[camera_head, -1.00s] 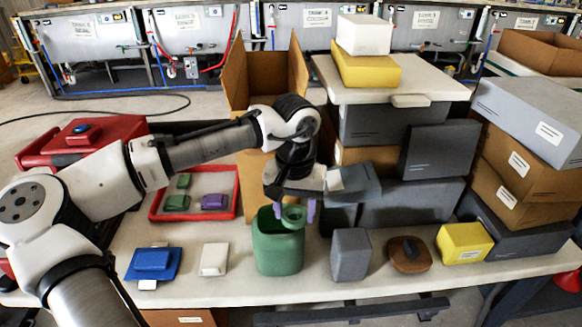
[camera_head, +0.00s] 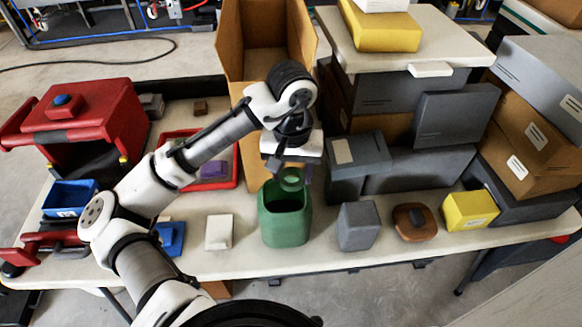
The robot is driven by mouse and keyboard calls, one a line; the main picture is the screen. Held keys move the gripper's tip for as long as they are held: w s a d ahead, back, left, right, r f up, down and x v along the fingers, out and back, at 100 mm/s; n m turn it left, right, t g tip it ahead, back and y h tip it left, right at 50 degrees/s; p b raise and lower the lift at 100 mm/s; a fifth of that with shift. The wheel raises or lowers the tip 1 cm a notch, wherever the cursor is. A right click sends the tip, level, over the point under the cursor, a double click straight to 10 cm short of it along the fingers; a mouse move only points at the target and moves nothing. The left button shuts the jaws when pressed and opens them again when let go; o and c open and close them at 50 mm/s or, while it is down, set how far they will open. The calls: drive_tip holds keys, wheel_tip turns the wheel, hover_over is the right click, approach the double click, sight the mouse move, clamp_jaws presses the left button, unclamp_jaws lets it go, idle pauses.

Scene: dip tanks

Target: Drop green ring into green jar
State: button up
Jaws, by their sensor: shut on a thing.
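The green jar (camera_head: 285,222) stands upright near the front middle of the table. The green ring (camera_head: 291,180) is held by my gripper (camera_head: 290,174) just above the jar's mouth. My gripper points down with its fingers shut on the ring. The ring overlaps the jar's back rim in the picture, so I cannot tell whether it touches the rim. The inside of the jar is mostly dark.
A grey block (camera_head: 358,226) stands right of the jar, then a brown piece (camera_head: 412,221) and a yellow box (camera_head: 470,210). A white block (camera_head: 219,232) is to the left. A tall open cardboard box (camera_head: 245,85) and stacked grey boxes (camera_head: 420,170) rise behind.

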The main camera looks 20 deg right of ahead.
wheel_tip(320, 180, down, 4)
drive_tip(key=b, duration=0.3)
drive_tip(key=o, duration=1.1)
drive_tip(key=shift+c, duration=0.2)
wheel_tip(320, 180, up, 14)
drive_tip(key=shift+f, duration=0.1)
